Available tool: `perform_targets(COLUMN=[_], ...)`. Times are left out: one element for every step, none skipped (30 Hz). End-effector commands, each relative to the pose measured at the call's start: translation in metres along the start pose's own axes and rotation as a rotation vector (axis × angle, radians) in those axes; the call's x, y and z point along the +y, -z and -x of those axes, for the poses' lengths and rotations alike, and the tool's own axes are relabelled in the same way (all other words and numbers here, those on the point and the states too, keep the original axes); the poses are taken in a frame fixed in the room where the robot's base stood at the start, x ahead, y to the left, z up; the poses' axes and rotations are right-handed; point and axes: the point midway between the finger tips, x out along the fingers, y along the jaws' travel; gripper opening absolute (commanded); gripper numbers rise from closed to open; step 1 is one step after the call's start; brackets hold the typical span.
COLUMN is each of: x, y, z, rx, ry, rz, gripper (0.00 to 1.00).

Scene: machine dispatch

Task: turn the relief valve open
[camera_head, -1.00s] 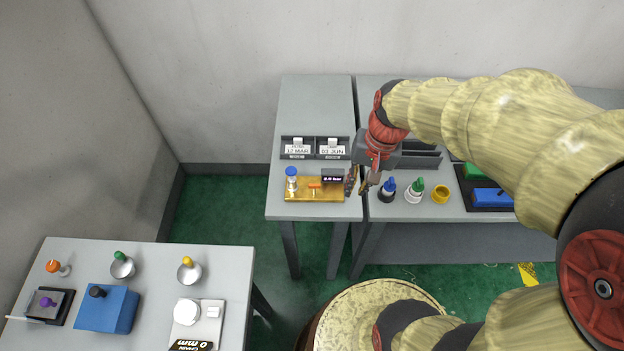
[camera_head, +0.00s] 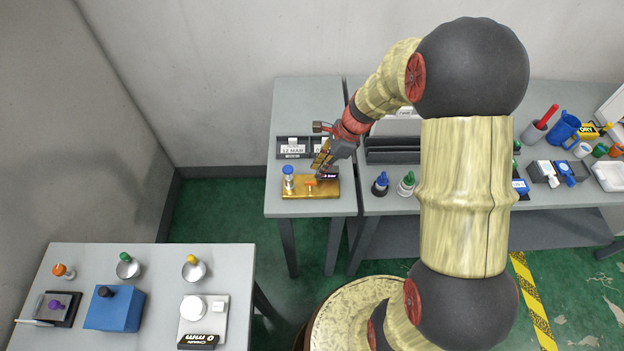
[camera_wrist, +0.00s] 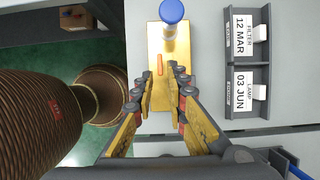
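A gold plate (camera_head: 300,193) lies on the small back table. It carries a blue-topped post (camera_head: 288,174) at its left and a small orange lever (camera_head: 311,185) near its middle. A dark display reading in bar (camera_head: 329,177) is at its right and partly hidden. My gripper (camera_head: 320,170) is tilted down just above the plate's right part. In the wrist view, my gripper (camera_wrist: 157,78) is open and empty, its fingers either side of the orange lever's line. The orange lever (camera_wrist: 160,65) lies just beyond the fingertips, and the blue top (camera_wrist: 171,11) is farther off. I cannot tell which part is the relief valve.
Two date card holders (camera_wrist: 247,63) stand behind the plate, reading 12 MAR and 03 JUN. Blue (camera_head: 381,183) and green (camera_head: 407,184) capped bottles stand on the table to the right. A separate table (camera_head: 222,262) at front left holds several knobs and a blue block.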

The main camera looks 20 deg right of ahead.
Motion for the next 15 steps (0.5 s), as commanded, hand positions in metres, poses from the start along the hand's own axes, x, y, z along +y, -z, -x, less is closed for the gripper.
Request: perform_targets(x=[0.001, 0.001, 0.001, 0.001, 0.002, 0.001, 0.001, 0.001, 0.001, 0.001, 0.001, 0.000, 0.000, 0.000, 0.001], y=[0.000, 0.000, 0.001, 0.001, 0.001, 0.001, 0.001, 0.001, 0.001, 0.001, 0.001, 0.001, 0.001, 0.001, 0.001], z=[-0.009, -0.013, -0.020, -0.025, -0.030, -0.036, -0.041, -0.044, -0.049, -0.053, -0.056, -0.059, -0.061, -0.063, -0.064], rx=[0.000, 0.000, 0.001, 0.001, 0.001, 0.001, 0.001, 0.001, 0.001, 0.001, 0.001, 0.001, 0.001, 0.001, 0.001], ry=[-0.004, -0.003, -0.003, -0.004, -0.004, -0.004, -0.003, -0.003, -0.003, -0.002, -0.002, -0.001, -0.001, -0.001, -0.001], rz=[0.000, 0.000, 0.001, 0.001, 0.002, 0.002, 0.003, 0.003, 0.003, 0.003, 0.003, 0.003, 0.003, 0.004, 0.004], gripper=[0.14, 0.14, 0.14, 0.14, 0.14, 0.14, 0.14, 0.14, 0.14, 0.14, 0.14, 0.14, 0.14, 0.14, 0.14])
